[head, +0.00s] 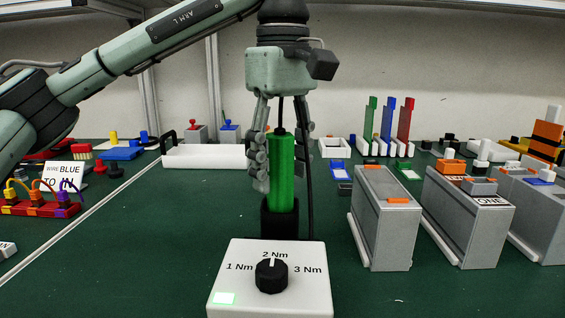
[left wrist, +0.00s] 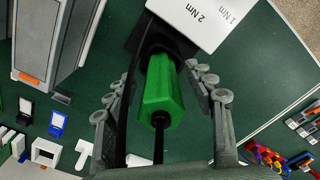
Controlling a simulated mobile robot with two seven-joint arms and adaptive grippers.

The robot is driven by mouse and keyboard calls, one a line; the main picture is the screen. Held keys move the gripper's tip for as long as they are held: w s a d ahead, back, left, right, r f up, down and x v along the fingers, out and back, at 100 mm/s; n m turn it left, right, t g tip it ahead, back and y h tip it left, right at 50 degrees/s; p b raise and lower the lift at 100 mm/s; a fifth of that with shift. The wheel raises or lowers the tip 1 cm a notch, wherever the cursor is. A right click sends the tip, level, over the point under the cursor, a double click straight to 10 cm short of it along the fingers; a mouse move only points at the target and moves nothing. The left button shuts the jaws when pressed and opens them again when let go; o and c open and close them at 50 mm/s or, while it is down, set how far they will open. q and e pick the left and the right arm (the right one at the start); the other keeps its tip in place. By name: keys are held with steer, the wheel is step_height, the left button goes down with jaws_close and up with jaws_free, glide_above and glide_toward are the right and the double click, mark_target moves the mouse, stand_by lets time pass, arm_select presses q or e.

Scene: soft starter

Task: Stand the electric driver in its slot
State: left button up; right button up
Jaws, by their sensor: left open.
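The green electric driver (head: 281,172) stands upright in a black holder slot (head: 280,219) behind the white torque box. A black cord runs up from its top. My left gripper (head: 282,165) points down over the driver with its fingers spread on either side. In the left wrist view the driver (left wrist: 162,95) lies between the open fingers (left wrist: 160,105), with a visible gap on the right side. The holder (left wrist: 160,38) shows at the driver's lower end. My right gripper is not in view.
The white torque box (head: 270,280) with a black knob stands in front. Grey box units (head: 385,220) stand to the right. A white tray (head: 205,157) lies behind left, and a red block with plugs (head: 40,207) is at far left. Green mat between is clear.

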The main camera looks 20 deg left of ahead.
arm_select(q)
steer(key=shift+r, duration=0.1)
step_height(320, 180, up, 12)
steer(key=shift+s+f, duration=0.1)
